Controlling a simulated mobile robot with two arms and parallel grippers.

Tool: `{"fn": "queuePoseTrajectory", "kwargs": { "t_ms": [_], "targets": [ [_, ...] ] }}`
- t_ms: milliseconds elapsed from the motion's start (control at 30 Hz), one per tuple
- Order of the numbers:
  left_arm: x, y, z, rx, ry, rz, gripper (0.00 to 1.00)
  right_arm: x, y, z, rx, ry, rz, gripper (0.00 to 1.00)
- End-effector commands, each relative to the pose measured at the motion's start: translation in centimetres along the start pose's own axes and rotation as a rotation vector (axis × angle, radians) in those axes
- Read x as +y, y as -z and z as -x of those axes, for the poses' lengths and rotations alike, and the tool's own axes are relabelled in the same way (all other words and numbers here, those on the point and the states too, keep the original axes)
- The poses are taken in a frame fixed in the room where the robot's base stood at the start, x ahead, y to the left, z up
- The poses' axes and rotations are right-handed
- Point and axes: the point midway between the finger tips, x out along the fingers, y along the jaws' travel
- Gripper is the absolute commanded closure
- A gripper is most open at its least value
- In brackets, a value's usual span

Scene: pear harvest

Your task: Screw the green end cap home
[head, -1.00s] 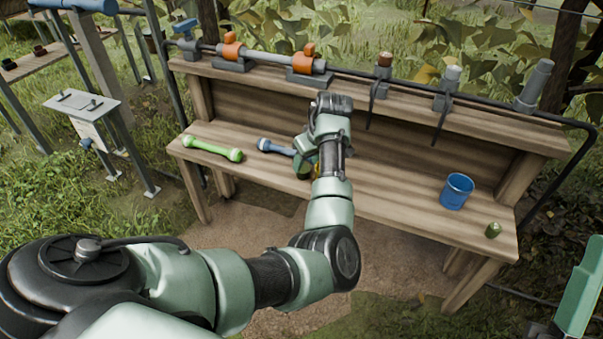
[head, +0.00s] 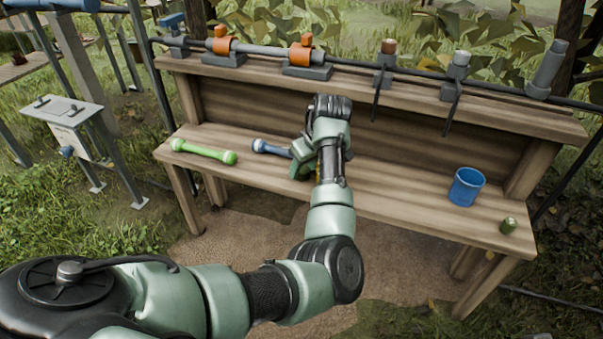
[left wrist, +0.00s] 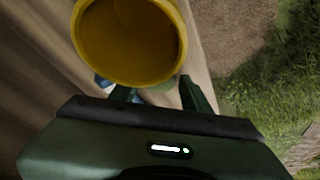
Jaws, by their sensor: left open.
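A small green piece (head: 508,226), which looks like the green end cap, stands at the right front corner of the wooden bench, well apart from my left gripper. My left gripper (head: 301,164) is low over the middle of the bench, beside a blue-ended tool, and mostly hidden by its own wrist. In the left wrist view my left gripper (left wrist: 152,95) has its fingers apart. A yellow cup-like thing (left wrist: 130,42) fills the top of that view in front of the fingers. A little blue and white shows between them. My right gripper is out of view.
A green dumbbell-shaped tool (head: 203,152) and the blue one (head: 268,148) lie on the bench (head: 400,205). A blue cup (head: 466,188) stands at the right. A grey pipe (head: 262,50) sits in orange clamps on the shelf. The bench between my wrist and the cup is clear.

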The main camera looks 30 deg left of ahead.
Motion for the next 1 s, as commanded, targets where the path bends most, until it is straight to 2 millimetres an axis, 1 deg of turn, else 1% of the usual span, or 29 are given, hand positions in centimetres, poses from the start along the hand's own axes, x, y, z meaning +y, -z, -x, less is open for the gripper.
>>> {"fn": "queuePoseTrajectory", "kwargs": {
  "t_ms": [67,167,200,233,267,500,667,767,833,967,1000],
  "targets": [
    [0.0,0.0,0.0,0.0,0.0,0.0,0.53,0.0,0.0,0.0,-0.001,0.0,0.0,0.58],
    [0.0,0.0,0.0,0.0,0.001,0.0,0.78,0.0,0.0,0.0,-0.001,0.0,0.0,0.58],
    [0.0,0.0,0.0,0.0,0.001,0.0,0.89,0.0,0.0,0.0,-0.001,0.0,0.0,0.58],
    [0.0,0.0,-0.1,0.0,0.001,0.0,0.97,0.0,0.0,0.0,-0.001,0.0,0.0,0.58],
    [0.0,0.0,-0.1,-0.001,0.001,0.0,1.0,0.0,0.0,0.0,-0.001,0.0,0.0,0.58],
    [-0.1,0.0,0.0,-0.001,0.001,0.0,1.0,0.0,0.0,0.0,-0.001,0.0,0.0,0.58],
    [0.0,0.4,0.8,0.0,0.0,0.001,1.0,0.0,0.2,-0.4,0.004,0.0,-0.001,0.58],
    [0.0,0.8,1.9,0.0,0.0,0.001,1.0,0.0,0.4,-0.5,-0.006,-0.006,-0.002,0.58],
    [0.0,1.4,3.1,0.001,-0.001,0.001,1.0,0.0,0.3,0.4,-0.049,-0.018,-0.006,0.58],
    [0.0,2.6,6.0,0.002,-0.002,0.001,1.0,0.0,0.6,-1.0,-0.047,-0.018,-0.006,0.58],
    [0.0,3.0,7.0,0.002,-0.002,0.002,1.0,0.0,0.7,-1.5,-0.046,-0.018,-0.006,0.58]
  ]
}}
